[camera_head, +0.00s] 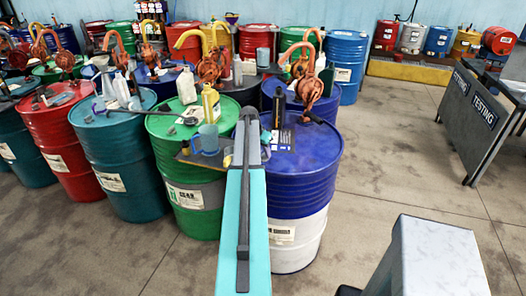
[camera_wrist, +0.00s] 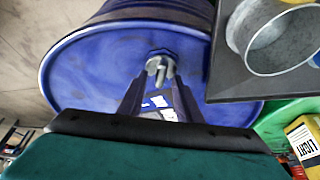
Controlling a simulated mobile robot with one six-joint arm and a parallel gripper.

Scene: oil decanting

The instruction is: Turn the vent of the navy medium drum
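The navy drum (camera_head: 305,185) stands at the front right of the drum group in the head view, blue above and white below. Its blue top (camera_wrist: 95,65) fills much of the wrist view. The vent (camera_wrist: 159,66), a small grey metal fitting with a handle, sits on that top. My gripper (camera_wrist: 159,82) points at the vent, its two dark fingers apart with the vent between or just beyond their tips. I cannot tell whether they touch it. In the head view my arm hides the vent and the fingers.
An orange hand pump (camera_head: 308,85) stands farther back. A green drum (camera_head: 170,145) is to the left. Floor (camera_head: 370,170) is clear to the right.

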